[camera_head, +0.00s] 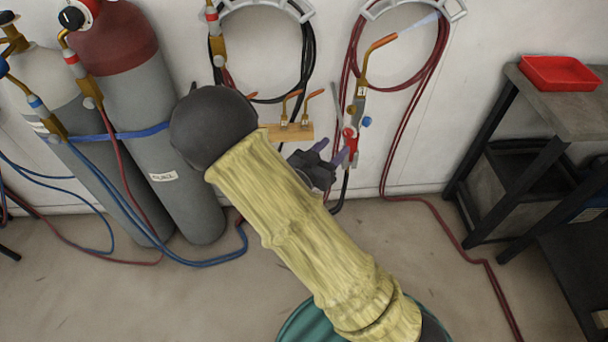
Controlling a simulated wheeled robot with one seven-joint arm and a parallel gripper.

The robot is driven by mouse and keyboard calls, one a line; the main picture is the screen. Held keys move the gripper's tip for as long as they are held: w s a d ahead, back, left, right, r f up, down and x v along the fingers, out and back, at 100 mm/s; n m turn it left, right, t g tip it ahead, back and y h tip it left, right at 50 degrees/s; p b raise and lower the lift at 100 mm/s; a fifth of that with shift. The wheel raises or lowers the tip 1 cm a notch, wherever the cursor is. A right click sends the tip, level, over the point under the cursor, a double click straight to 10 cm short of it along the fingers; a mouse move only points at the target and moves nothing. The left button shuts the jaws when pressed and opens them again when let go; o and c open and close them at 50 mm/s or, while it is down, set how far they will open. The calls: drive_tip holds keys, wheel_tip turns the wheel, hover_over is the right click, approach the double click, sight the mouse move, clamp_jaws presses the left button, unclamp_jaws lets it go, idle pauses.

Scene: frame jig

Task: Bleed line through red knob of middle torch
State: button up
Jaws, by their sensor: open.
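A torch (361,92) with a bent copper tip stands upright against the wall, right of the picture's middle. A pale bluish plume (420,22) shows at its tip. Its red knob (350,133) is low on its left side, and a blue knob (367,122) is on its right. My gripper (331,152) is open, its dark fingers with purplish tips just left of and below the red knob. I cannot tell whether a finger touches the knob. My arm hides part of the gripper. Another torch body (215,38) hangs further left; its knobs are not clear.
A wooden block (288,132) with copper tips is on the wall left of the torch. Coiled hoses hang on wall brackets above. Gas cylinders (185,180) stand at left with hoses across the floor. A dark bench (500,130) with a red tray (560,72) stands at right.

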drive_tip(key=v, duration=1.1)
drive_tip(key=shift+s+a, duration=0.25)
drive_tip(key=shift+w, duration=0.15)
